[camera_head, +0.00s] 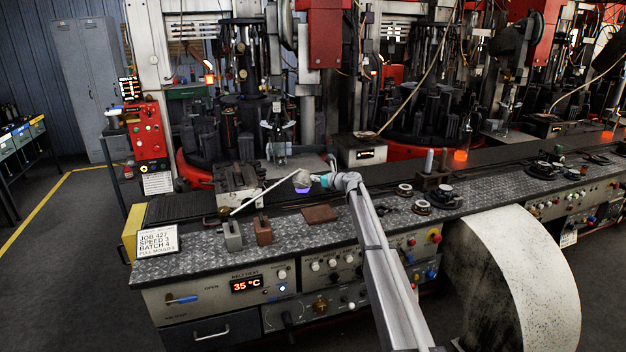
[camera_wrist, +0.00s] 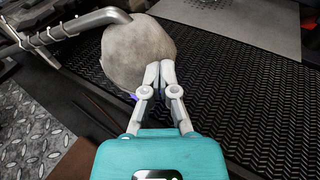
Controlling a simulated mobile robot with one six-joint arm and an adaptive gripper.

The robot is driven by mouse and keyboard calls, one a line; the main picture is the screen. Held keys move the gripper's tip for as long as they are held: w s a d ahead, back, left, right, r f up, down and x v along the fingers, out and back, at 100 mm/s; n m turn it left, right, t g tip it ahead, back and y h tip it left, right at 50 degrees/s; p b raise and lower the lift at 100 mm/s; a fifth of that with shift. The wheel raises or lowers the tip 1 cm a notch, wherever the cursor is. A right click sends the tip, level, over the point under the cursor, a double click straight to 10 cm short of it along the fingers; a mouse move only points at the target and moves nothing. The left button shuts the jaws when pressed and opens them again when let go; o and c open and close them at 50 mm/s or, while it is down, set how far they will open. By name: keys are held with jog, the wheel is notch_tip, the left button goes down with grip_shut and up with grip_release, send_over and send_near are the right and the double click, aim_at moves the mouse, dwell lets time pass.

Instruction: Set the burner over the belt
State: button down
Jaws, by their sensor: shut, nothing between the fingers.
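The burner's pale metal pipe (camera_head: 268,194) slants up from a block at the belt's left to a rounded grey head (camera_head: 302,178) over the belt (camera_head: 183,207). A blue-violet glow shows under the head. In the wrist view the bent pipe (camera_wrist: 75,27) meets the grey head (camera_wrist: 137,50), with the dark ribbed belt (camera_wrist: 235,90) below and right. My gripper (camera_head: 318,179) is at the head's right side. In the wrist view my gripper's fingertips (camera_wrist: 160,73) are together and overlap the head's lower right edge; I cannot tell whether they touch it.
On the tread-plate counter, a grey block (camera_head: 232,236), a rusty block (camera_head: 263,231) and a brown plate (camera_head: 320,214) lie in front of the belt. A job sign (camera_head: 159,241) stands at the left. A glowing orange piece (camera_head: 460,155) is farther right. Dark machines stand behind the belt.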

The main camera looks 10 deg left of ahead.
jog(key=shift+s+a+r, duration=0.1)
jog(key=shift+s+a, duration=0.05)
jog(key=shift+a, duration=0.5)
jog(key=w+d+p+v, duration=0.1)
jog(key=p+v, duration=0.1)
jog(key=v, duration=1.3)
jog(key=shift+w+p, duration=0.3)
jog(key=shift+w, duration=0.1)
